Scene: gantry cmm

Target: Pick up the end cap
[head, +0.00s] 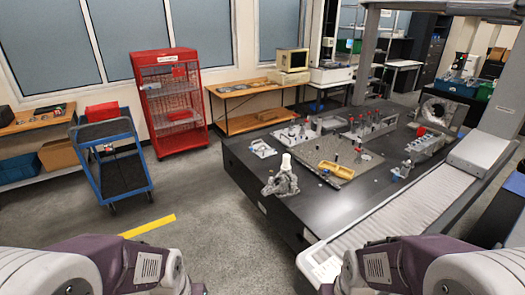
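No part can be told for certain as the end cap in the head view. Small metal and coloured parts stand on the black measuring table (232,160) at the right. A grey metal casting with a white upright piece (284,182) stands at its near left corner. A large grey housing with a round opening (440,112) stands at its far right. Links of both my arms show along the bottom edge. Neither gripper is in view, so what they hold is hidden.
A ribbed cover (400,212) runs along the table's right side. A blue cart (112,165) and a red cage cabinet (172,105) stand at left. The floor between cart and table is clear.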

